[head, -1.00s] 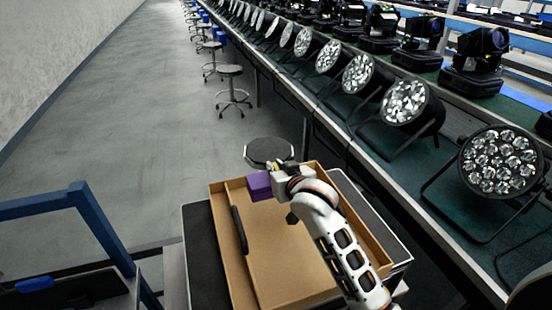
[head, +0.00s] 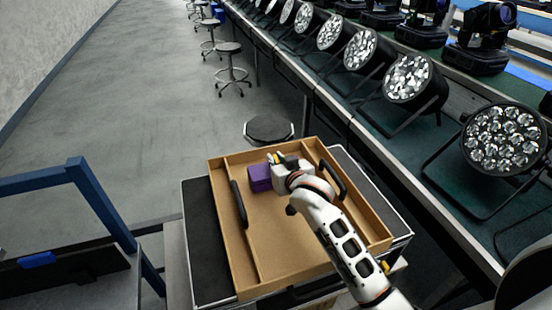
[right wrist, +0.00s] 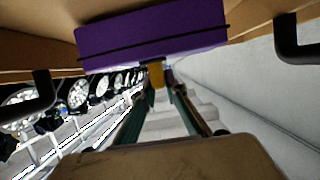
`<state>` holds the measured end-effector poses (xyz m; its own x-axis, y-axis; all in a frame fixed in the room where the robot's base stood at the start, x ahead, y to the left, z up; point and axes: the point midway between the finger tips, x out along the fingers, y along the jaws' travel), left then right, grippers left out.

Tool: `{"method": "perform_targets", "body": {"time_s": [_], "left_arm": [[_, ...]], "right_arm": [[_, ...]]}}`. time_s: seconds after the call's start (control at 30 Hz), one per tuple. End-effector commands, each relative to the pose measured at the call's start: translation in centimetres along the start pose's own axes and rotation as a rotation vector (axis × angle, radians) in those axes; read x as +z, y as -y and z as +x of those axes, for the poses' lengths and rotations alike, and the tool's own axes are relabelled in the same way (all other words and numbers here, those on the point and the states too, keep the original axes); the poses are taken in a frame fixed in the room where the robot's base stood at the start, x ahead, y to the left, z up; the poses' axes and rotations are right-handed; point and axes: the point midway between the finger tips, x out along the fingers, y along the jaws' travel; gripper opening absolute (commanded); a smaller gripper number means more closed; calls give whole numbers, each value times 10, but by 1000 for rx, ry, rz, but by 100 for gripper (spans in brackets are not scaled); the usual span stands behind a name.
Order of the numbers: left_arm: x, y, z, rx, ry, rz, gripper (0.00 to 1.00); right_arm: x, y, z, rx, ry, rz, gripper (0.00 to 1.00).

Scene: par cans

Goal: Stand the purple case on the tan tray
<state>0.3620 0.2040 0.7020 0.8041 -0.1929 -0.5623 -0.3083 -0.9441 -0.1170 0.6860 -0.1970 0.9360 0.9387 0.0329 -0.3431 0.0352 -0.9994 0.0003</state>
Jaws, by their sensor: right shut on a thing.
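The purple case (head: 260,178) is a small box at the back of the tan tray (head: 283,262), seen over the tray's floor. I cannot tell whether it touches the floor. My right gripper (head: 276,164) is shut on the case and comes from its right side. In the right wrist view the purple case (right wrist: 150,40) lies across the top, with a dark line along it, and the right gripper's fingers (right wrist: 158,85) reach up to its edge. The tray has low walls, a divider on its left and two black handles. My left gripper is not in view.
The tray rests on a dark-topped case (head: 205,240). A round stool (head: 269,129) stands just behind it. A long bench with stage lights (head: 503,138) runs along the right. A blue frame (head: 95,205) stands at the left. The tray's front half is clear.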

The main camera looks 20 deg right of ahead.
Motion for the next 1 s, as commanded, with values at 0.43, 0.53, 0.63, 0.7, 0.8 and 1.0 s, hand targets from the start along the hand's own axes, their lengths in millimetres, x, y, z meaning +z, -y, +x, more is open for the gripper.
{"method": "perform_targets", "body": {"time_s": [0.43, 0.53, 0.63, 0.7, 0.8, 1.0], "left_arm": [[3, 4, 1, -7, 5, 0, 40], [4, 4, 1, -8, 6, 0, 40], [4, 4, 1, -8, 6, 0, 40], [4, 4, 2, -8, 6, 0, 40], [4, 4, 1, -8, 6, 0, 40], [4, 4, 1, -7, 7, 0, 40]], "right_arm": [[1, 0, 1, -1, -2, 1, 0], [3, 0, 1, -1, -2, 1, 0], [5, 0, 2, -1, -3, 1, 0], [6, 0, 2, -1, -3, 1, 0], [6, 0, 3, -1, -3, 1, 0], [6, 0, 3, -1, -2, 1, 25]]}}
